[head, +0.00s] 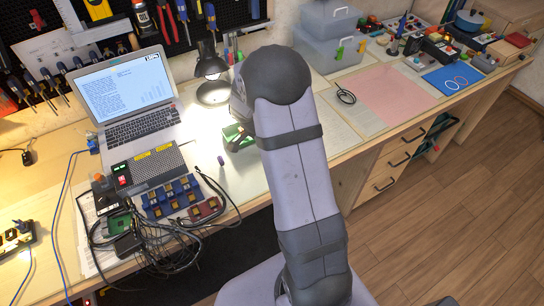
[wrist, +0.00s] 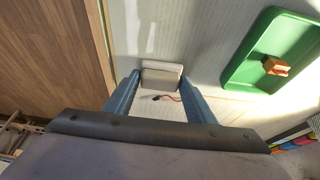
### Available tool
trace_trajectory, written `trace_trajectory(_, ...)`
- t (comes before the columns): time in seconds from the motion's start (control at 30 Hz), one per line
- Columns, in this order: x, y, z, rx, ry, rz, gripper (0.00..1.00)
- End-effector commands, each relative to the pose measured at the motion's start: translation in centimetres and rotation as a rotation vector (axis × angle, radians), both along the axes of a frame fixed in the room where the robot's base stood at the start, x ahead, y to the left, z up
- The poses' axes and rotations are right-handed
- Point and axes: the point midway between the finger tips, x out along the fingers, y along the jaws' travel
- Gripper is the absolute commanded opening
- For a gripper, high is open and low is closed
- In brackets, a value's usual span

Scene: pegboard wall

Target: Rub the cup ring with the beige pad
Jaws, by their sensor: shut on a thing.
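In the wrist view my gripper (wrist: 160,79) points down over the pale worktop, its two blue fingers on either side of a small light beige-grey pad (wrist: 161,70). It is shut on this pad. I cannot tell whether the pad touches the surface. No clear cup ring shows; the area under the pad is hidden. In the head view my arm hides the gripper and pad.
A green tray (wrist: 248,58) with an orange-brown block (wrist: 275,66) lies right of the pad. A small dark piece with a red wire (wrist: 165,98) lies between the fingers. In the head view, a laptop (head: 137,118), a desk lamp (head: 210,68) and tangled cables (head: 150,240) are left of my arm.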

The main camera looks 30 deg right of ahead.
Motion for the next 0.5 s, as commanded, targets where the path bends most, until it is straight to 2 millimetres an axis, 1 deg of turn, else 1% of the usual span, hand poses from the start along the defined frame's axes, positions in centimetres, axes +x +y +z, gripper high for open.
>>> trace_trajectory(0.03, 0.1, 0.4, -0.3, 0.001, -0.001, 0.002, 0.26)
trace_trajectory(0.5, 0.0, 4.8, -0.2, 0.002, 0.0, 0.002, 0.26)
